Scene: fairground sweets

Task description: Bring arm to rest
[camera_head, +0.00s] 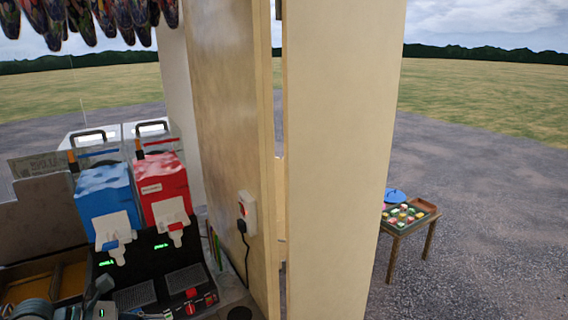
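Grey rounded parts (36,308), seemingly of my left arm, show at the bottom left edge, in front of the slush machine. They run right along the bottom edge. I cannot make out the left gripper's fingers or whether they are open or shut. My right arm and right gripper are not in view.
A slush machine with a blue tank (104,199) and a red tank (162,188) stands on the left counter. A tall cream wall panel (338,160) fills the middle. Beyond it, a small wooden table (429,222) holds a tray of colourful items. Open gravel lies right.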

